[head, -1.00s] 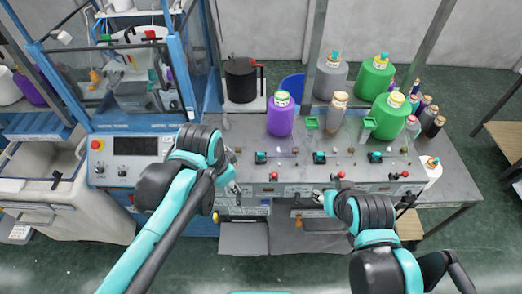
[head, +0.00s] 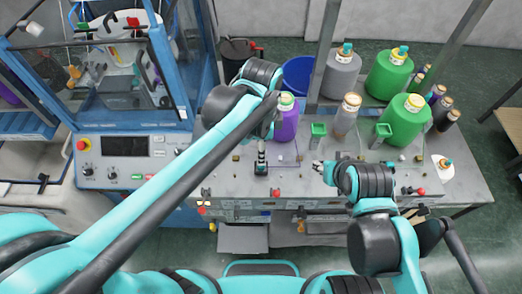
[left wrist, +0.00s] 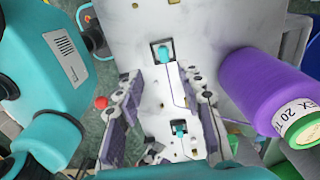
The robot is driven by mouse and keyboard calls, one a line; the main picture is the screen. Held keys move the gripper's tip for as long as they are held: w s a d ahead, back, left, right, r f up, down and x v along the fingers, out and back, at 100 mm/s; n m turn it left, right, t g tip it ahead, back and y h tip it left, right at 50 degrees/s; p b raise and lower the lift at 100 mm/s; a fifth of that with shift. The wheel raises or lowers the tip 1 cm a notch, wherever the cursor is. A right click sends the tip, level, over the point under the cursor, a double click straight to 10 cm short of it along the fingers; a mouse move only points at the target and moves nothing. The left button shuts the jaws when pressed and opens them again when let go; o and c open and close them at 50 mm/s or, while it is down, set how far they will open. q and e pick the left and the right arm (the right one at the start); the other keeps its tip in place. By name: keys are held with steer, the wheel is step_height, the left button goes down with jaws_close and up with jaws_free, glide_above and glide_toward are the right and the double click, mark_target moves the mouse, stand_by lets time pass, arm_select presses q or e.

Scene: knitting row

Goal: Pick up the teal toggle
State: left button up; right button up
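A teal toggle (head: 261,168) in a dark square base stands on the grey machine top, just below my left gripper (head: 262,150) in the head view. In the left wrist view, my left gripper (left wrist: 163,76) is open and empty, its fingers spread wide. One teal toggle (left wrist: 163,52) lies just beyond the fingertips, roughly centred between them. A second teal toggle (left wrist: 180,128) shows lower down between the fingers. My right gripper (head: 321,170) is low over the panel farther right; its finger opening is too small to tell.
A purple yarn cone (head: 286,125) stands close behind my left gripper; it also shows at the right in the left wrist view (left wrist: 262,85). Green cones (head: 402,118) and a grey cone (head: 340,75) stand farther right.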

arm_select(q)
steer(key=shift+w+f, duration=0.2)
steer(key=shift+f, duration=0.2)
steer(key=f, duration=0.7)
steer(key=shift+w, duration=0.25)
steer(key=shift+s+r, duration=0.1)
steer(key=shift+s, duration=0.05)
steer(key=c, duration=0.8)
